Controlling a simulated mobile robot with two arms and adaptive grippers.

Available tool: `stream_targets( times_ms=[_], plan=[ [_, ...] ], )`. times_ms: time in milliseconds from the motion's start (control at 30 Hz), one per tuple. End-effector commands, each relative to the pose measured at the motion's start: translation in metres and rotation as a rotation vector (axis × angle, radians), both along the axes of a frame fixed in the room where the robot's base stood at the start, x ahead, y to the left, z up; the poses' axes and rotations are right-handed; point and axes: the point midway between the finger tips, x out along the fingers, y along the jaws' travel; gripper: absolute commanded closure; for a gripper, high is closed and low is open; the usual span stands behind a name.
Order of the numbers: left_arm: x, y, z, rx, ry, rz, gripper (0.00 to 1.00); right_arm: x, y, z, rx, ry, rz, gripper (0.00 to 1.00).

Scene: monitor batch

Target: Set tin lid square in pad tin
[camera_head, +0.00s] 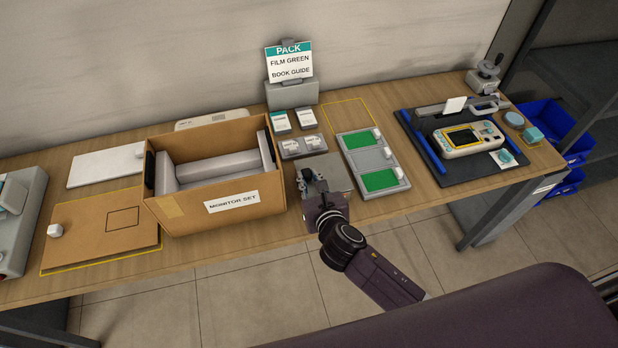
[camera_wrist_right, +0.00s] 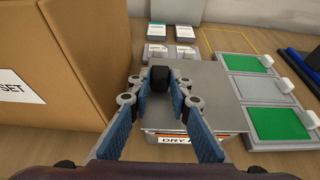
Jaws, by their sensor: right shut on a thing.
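My right gripper (camera_head: 318,188) is over the grey tin lid (camera_head: 338,172), just right of the cardboard box. In the right wrist view, its blue fingers (camera_wrist_right: 160,85) are shut on the black knob of the lid (camera_wrist_right: 205,90). The lid lies about flat over the pad tin (camera_wrist_right: 155,138), whose front wall and partly hidden "DRY" label show below the lid's near edge. The fingers hide part of the lid and tin. I cannot tell whether the lid is seated or has a small gap under it. My left gripper is not in view.
The open cardboard box (camera_head: 228,190) stands close on the left. A grey tray with green panels (camera_head: 352,148) lies close on the right. Small cards and a grey holder (camera_head: 290,153) are behind. A yellow outlined area (camera_head: 349,113) on the table is empty.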

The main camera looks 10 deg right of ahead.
Motion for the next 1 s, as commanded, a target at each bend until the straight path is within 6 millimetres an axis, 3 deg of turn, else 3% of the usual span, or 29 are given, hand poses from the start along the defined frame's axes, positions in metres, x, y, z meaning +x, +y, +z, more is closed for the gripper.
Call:
stream_targets(
  times_ms=[900, 933, 1000],
  plan=[
    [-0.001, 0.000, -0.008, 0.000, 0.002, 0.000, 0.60, 0.000, 0.000, -0.014, -0.002, -0.001, 0.001, 1.00],
    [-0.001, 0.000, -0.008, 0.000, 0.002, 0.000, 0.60, 0.000, 0.000, -0.013, -0.001, -0.001, 0.000, 0.80],
    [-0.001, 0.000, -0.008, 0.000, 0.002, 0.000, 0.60, 0.000, 0.000, -0.013, -0.001, -0.001, 0.000, 0.72]
  ],
)
